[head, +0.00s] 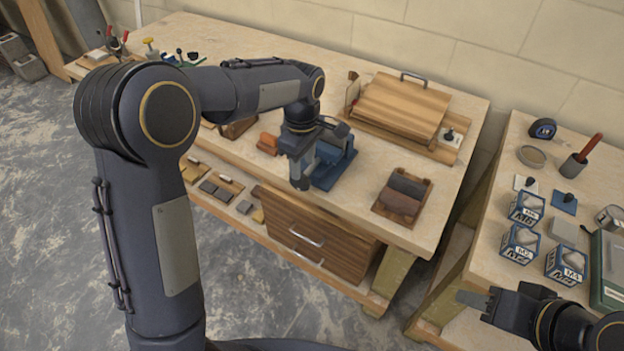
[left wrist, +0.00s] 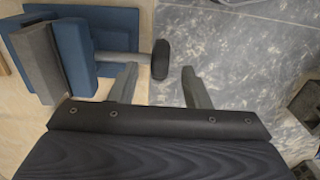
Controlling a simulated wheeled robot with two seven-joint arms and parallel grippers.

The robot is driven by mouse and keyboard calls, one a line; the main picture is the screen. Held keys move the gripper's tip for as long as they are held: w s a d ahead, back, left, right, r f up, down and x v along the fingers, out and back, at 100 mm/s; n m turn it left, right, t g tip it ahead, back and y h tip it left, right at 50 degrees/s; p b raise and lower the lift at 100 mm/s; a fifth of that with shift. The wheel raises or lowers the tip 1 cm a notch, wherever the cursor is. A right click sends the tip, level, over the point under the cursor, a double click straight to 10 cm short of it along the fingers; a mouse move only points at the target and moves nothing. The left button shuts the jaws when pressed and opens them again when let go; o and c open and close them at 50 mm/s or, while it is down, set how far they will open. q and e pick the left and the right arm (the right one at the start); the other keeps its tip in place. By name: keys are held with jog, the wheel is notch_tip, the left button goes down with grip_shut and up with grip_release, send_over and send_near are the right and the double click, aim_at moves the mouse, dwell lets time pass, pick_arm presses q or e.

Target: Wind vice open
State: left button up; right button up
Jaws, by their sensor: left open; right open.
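The blue vice (head: 341,164) sits on the wooden bench, partly hidden behind my left gripper in the head view. In the left wrist view the vice (left wrist: 78,62) is at the upper left, with a grey jaw block (left wrist: 38,62) beside a blue one. A grey rod (left wrist: 117,62) runs right from it to a dark end piece (left wrist: 161,60). My left gripper (left wrist: 159,82) is open and empty; the dark end piece shows just beyond its fingertips, nearer the left finger. In the head view my left gripper (head: 299,172) points down at the vice. My right gripper (head: 474,300) is open over the right bench's edge.
A wooden board with a handle (head: 402,105) lies behind the vice. A tray with dark rolls (head: 403,193) is to its right and an orange block (head: 268,143) to its left. Several small boxes (head: 520,243) stand on the right bench.

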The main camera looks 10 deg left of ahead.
aim_at(303, 176)
pick_arm(q)
notch_tip(303, 176, down, 6)
jog(key=shift+r, duration=0.25)
grip_shut()
jog(key=shift+r, duration=0.1)
